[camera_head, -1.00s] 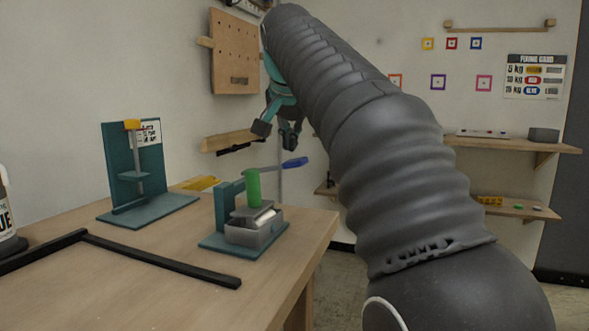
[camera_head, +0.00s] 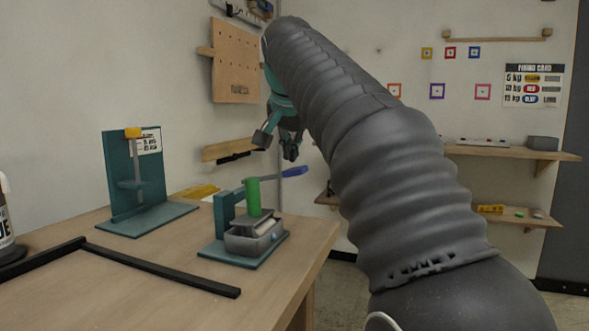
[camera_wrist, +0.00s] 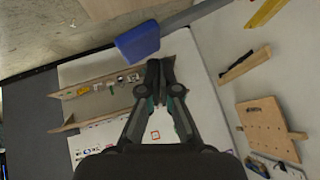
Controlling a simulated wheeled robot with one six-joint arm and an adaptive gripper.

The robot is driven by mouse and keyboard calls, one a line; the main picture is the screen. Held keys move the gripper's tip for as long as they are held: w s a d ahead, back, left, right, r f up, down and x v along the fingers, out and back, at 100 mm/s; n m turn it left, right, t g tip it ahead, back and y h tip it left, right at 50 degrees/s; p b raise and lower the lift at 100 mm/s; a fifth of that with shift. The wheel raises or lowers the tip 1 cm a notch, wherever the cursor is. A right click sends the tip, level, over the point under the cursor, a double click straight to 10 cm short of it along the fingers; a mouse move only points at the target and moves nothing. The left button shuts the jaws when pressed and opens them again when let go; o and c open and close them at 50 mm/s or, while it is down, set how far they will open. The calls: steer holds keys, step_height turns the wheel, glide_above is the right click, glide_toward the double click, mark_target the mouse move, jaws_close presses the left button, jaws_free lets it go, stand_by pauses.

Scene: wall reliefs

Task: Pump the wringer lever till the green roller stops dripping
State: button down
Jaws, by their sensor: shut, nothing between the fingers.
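The wringer stands on the wooden table, with a teal base and post (camera_head: 224,212) and a lever whose blue handle (camera_head: 293,171) sticks out to the right, sloping slightly upward. An upright green roller (camera_head: 253,196) is under the lever, above a grey tray (camera_head: 255,241). No drips can be made out. My gripper (camera_head: 277,146) is above and a little left of the blue handle in the head view, apart from it.
A teal stand with a yellow-topped slider (camera_head: 133,133) is on the table left of the wringer. A black bar frame (camera_head: 160,270) lies in front. A pegboard (camera_head: 238,60) and a wooden rail (camera_head: 228,149) are on the wall behind. Wall shelves (camera_head: 515,152) are at right.

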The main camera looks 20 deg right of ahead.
mark_target(298, 169)
steer(key=shift+f, duration=0.1)
stand_by(0.5)
steer(key=shift+d+f, duration=0.1)
steer(key=shift+f, duration=0.2)
steer(key=shift+s+d+f+b, duration=0.15)
steer(key=shift+f+b, duration=0.6)
steer(key=shift+f, duration=0.05)
steer(key=shift+s+d+f+b, duration=0.15)
steer(key=shift+d+f+b, duration=0.05)
steer(key=shift+f+b, duration=0.6)
steer(key=shift+s+d+f+b, duration=0.15)
steer(key=shift+f+b, duration=0.6)
steer(key=shift+f, duration=0.05)
stand_by(2.8)
steer(key=shift+r, duration=0.1)
stand_by(0.5)
steer(key=shift+w+a+r+p, duration=0.15)
steer(key=shift+a+r+p, duration=0.05)
steer(key=shift+r+p, duration=0.8)
steer(key=shift+w+a+r+p, duration=0.2)
steer(key=shift+r+p, duration=0.65)
steer(key=shift+p, duration=0.25)
steer(key=shift+w+a+r+p, duration=0.15)
steer(key=shift+a+r+p, duration=0.05)
steer(key=shift+r+p, duration=0.8)
